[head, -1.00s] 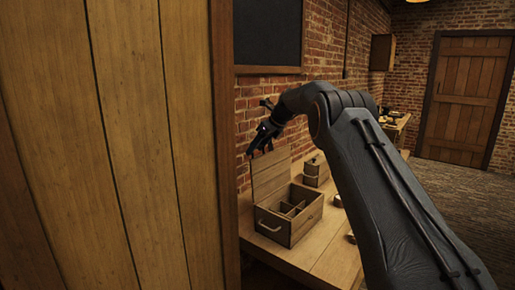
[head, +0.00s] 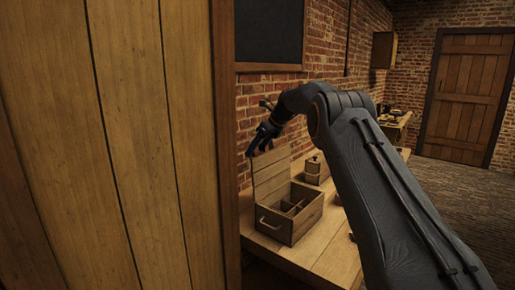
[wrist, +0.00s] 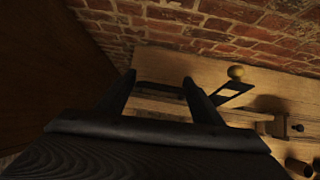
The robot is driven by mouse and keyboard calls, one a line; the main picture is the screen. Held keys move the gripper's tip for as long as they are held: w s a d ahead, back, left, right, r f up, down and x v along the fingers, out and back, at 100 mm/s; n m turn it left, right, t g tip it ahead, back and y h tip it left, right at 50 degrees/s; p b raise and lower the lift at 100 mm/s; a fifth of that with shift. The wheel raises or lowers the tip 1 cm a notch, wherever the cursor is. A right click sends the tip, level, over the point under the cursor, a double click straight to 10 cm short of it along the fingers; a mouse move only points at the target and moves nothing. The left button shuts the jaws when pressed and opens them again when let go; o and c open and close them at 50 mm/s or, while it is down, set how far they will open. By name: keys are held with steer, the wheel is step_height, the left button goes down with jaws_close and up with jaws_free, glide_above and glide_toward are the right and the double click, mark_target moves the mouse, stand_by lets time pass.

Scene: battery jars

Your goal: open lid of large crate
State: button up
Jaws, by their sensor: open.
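The large wooden crate (head: 288,226) stands on the bench with its divided inside showing and a pale handle on its front. Its planked lid (head: 271,176) is raised, standing roughly upright at the crate's back left side. My gripper (head: 257,146) is just above the lid's top edge in the head view; whether it touches the lid I cannot tell. In the wrist view my gripper's (wrist: 159,88) two fingers are spread apart, with nothing seen held between them.
A small wooden box (head: 312,176) stands behind the crate. The bench (head: 325,262) has bare wood at the front. A brick wall (head: 331,105) rises close behind. A tall wooden panel (head: 110,150) fills the left.

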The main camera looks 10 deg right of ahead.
steer(key=shift+s+d+r, duration=0.15)
steer(key=shift+d+r, duration=0.1)
steer(key=shift+r, duration=0.35)
steer(key=b+v, duration=0.2)
steer(key=v, duration=0.4)
steer(key=shift+s+d+r+b, duration=0.2)
steer(key=shift+s+b, duration=0.05)
steer(key=shift+b, duration=0.1)
steer(key=s+d+f+n+g+h, duration=0.1)
steer(key=s+f+n, duration=0.6)
steer(key=s, duration=1)
steer(key=s+d+f+n+g+h, duration=0.1)
steer(key=s+f+n, duration=0.7)
steer(key=s, duration=0.9)
steer(key=s+d+f+n+g+h, duration=0.1)
steer(key=s+f+n+h, duration=0.2)
steer(key=s, duration=1.5)
step_height(320, 180, down, 5)
steer(key=n, duration=0.8)
steer(key=shift+d+n+g+b, duration=0.25)
steer(key=shift+n+g+b, duration=0.05)
steer(key=shift+n+b, duration=0.1)
